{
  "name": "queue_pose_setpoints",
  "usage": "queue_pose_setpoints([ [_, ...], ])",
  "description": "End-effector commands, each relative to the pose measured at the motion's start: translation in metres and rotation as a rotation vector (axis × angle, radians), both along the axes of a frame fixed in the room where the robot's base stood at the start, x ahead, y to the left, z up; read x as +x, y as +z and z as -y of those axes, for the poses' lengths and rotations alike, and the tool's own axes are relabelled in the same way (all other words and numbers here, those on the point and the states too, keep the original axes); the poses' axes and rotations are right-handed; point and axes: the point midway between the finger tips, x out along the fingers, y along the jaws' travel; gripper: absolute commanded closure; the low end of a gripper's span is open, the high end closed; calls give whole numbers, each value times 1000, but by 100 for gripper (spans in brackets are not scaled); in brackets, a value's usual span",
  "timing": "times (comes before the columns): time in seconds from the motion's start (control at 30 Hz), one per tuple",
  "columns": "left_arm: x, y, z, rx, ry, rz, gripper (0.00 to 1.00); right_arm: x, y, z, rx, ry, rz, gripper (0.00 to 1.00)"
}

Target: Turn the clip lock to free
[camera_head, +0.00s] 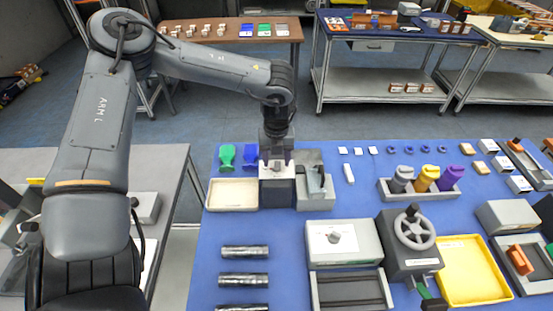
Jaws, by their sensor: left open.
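My left gripper (277,160) comes down from above over a dark block with a pale top plate (277,187) at the back left of the blue table. Its jaws are open and point downward at the small dark part on that plate. The jaws hide most of this part, so I cannot tell whether they touch it or how it is turned. No label here is readable, so I cannot tell for certain which fixture is the clip lock. My right gripper is not in view.
A pale tray (233,194) and a grey open fixture (315,200) flank the block closely. Green (227,157) and blue (251,156) pieces stand behind. A knobbed grey box (343,255) and a handwheel unit (408,262) stand in front right. Dark cylinders (244,280) lie front left.

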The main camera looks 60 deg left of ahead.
Motion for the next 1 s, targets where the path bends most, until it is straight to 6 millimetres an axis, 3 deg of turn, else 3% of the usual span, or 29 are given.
queue_pose_setpoints([
  [0.37,0,-5,0,1,0,0,46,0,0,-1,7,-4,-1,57],
  [0.73,0,-4,0,1,0,0,100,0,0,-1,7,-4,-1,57],
  [1.0,0,-5,0,1,25,0,100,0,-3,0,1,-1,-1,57],
])
